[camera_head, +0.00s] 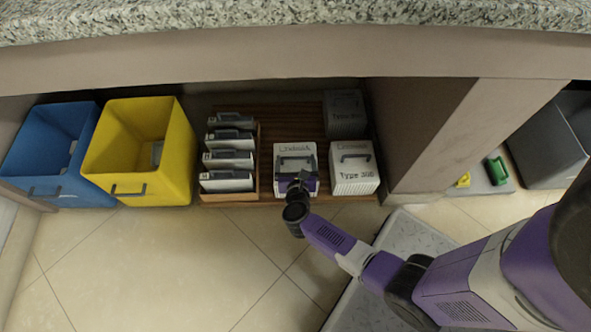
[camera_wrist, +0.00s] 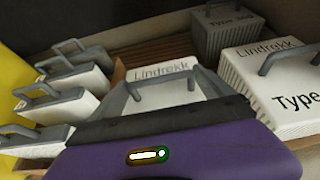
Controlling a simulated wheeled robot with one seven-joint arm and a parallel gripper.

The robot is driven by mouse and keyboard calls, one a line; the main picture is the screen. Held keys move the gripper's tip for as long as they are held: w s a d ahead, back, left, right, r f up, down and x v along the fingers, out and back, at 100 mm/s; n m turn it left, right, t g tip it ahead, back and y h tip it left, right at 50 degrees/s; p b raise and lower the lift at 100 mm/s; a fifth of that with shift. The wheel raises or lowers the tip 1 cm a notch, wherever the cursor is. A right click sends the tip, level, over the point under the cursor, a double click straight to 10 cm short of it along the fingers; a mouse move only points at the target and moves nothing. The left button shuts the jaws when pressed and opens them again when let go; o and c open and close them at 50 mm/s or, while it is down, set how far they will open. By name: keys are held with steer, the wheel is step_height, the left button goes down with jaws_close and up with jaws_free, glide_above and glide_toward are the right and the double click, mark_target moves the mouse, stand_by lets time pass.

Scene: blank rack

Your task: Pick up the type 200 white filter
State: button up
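A white ribbed filter box (camera_head: 295,152) with a grey handle stands in the middle of the low shelf. Its top reads "Lindrekk" in the wrist view (camera_wrist: 165,75); my gripper covers any type label. My gripper (camera_head: 297,187) is at its front edge, and its purple body fills the bottom of the wrist view.
A wooden rack (camera_head: 247,196) of several thin white filters with grey handles is left of the middle box. Yellow (camera_head: 140,165) and blue (camera_head: 32,150) bins stand further left. A thick post (camera_head: 425,130) closes the right side, and the counter (camera_head: 300,65) overhangs above.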

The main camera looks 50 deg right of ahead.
steer(key=c, duration=0.7)
